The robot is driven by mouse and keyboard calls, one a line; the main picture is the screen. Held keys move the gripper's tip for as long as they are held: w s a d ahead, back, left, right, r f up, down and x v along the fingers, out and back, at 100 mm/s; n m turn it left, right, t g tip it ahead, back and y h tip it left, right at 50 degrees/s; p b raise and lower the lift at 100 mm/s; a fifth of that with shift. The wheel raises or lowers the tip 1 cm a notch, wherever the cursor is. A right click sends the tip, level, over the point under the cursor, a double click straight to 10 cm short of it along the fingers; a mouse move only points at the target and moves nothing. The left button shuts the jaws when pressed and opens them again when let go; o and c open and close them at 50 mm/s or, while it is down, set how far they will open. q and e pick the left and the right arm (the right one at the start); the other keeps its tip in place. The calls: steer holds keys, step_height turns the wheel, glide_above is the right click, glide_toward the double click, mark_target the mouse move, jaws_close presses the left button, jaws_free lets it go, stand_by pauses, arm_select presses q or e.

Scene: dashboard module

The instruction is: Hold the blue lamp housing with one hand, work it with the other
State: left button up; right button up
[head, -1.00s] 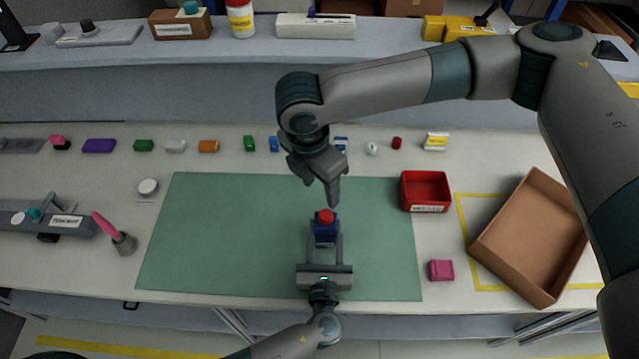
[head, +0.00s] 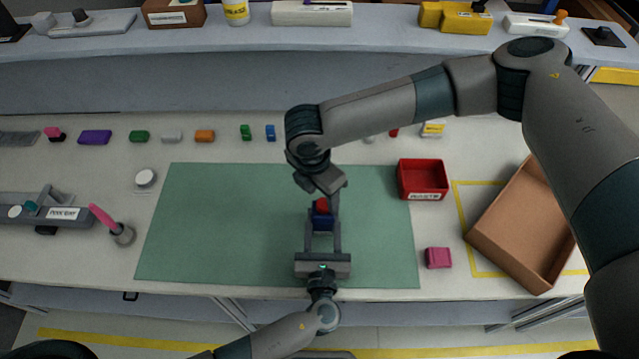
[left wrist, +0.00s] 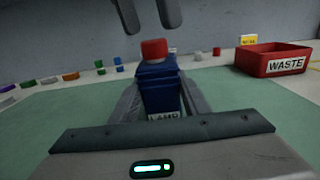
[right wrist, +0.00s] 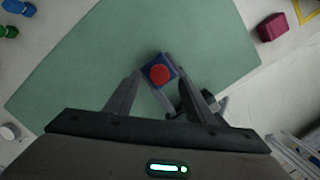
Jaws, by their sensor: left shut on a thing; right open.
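The blue lamp housing (head: 322,222) with a red cap (head: 321,205) on top stands upright over the green mat (head: 200,230). My left gripper (head: 322,232) is shut on the housing from the near side; the left wrist view shows its fingers on both sides of the blue body (left wrist: 160,88), which has a "LAMP" label. My right gripper (head: 332,193) comes down from above, close over the red cap. In the right wrist view its open fingers (right wrist: 160,95) stand apart, with the red cap (right wrist: 160,73) beyond and between their tips. I see no contact.
A red waste bin (head: 423,180) and a pink block (head: 438,258) sit right of the mat, near a cardboard box (head: 525,240). Several small coloured parts line the back. A pink-handled tool in a holder (head: 122,234) stands at left.

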mark_target(323, 204)
steer(key=shift+w+d+f, duration=0.15)
steer(key=shift+f, duration=1.2)
steer(key=c, duration=1.1)
steer(key=shift+c, duration=0.2)
steer(key=shift+r, duration=0.15)
steer(key=shift+r, duration=2.95)
